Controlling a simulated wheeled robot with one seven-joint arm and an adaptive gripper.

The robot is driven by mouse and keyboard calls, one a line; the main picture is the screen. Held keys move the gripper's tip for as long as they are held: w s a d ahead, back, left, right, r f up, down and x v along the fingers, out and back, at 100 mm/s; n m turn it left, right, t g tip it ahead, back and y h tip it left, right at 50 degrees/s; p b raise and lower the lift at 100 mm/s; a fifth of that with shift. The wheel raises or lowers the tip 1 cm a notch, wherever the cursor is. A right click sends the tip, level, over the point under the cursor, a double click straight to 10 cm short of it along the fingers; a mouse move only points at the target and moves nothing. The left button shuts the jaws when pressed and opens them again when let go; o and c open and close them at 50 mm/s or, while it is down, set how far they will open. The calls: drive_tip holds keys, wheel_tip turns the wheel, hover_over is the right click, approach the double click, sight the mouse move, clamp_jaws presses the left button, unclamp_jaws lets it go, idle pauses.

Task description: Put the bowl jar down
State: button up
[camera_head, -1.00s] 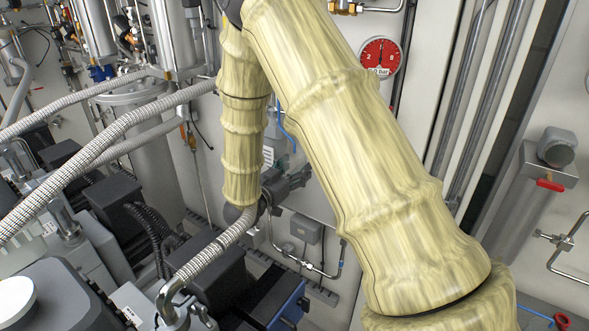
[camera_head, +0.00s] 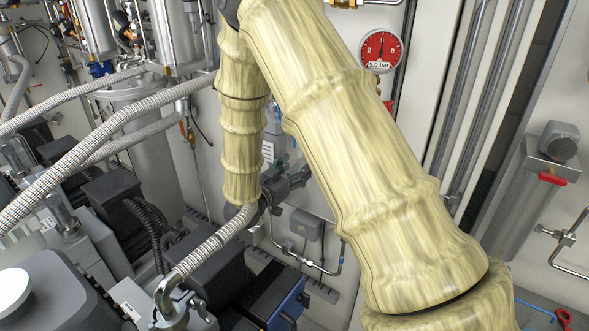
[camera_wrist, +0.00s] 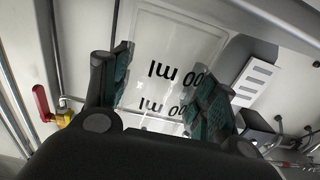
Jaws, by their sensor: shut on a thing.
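The jar (camera_wrist: 165,45) is clear, with black "00 ml" lettering that shows upside down in the wrist view. It sits between the two green-padded fingers of my gripper (camera_wrist: 163,82), which is shut on it. The jar's far end and base cannot be made out. In the head view my gripper (camera_head: 285,186) shows small and dark at the end of my wood-patterned arm, partly hidden behind it. A little of something clear shows just above it, too small to tell well.
A red gauge (camera_head: 381,50) is on the wall behind my arm. Pumps (camera_head: 200,265) and ribbed hoses (camera_head: 95,150) crowd the left. A red-handled valve (camera_head: 552,180) stands at right. In the wrist view, a red lever (camera_wrist: 41,103) and pipes are left of the jar.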

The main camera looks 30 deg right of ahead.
drive_tip(key=shift+f, duration=0.25)
drive_tip(key=o, duration=1.3)
drive_tip(key=shift+c, duration=0.2)
drive_tip(key=shift+r, duration=0.15)
wheel_tip(320, 180, up, 10)
drive_tip(key=shift+c, duration=0.2)
clamp_jaws()
idle(1.2)
